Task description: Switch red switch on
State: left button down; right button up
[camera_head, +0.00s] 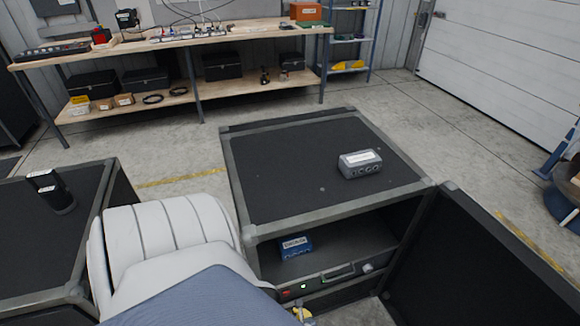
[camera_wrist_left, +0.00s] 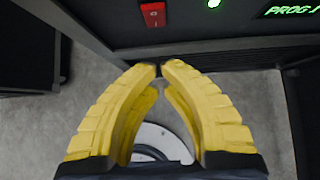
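The red switch (camera_head: 286,293) is on the front panel of the rack unit in the open case, left of a small green light (camera_head: 304,287). In the left wrist view the red switch (camera_wrist_left: 153,14) is at the top, above the fingertips, with a white mark on it. My left gripper (camera_wrist_left: 159,70) has yellow ribbed fingers with tips brought together and nothing seen between them. The tips are just below the switch in that view, apparently apart from it. In the head view only a bit of the yellow left gripper (camera_head: 303,314) shows below the panel. My right gripper is not in view.
The black case (camera_head: 290,150) carries a grey box (camera_head: 360,163) on top and a blue box (camera_head: 295,246) on its shelf. Its open door (camera_head: 480,265) stands at right. Another case (camera_head: 50,230) is at left. A green lit display (camera_wrist_left: 290,10) is right of the switch.

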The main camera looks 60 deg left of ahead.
pick_arm(q)
jog(key=v, duration=0.7)
jog(key=shift+d+f, duration=0.2)
jog(key=shift+d, duration=0.25)
jog(key=shift+s, duration=0.15)
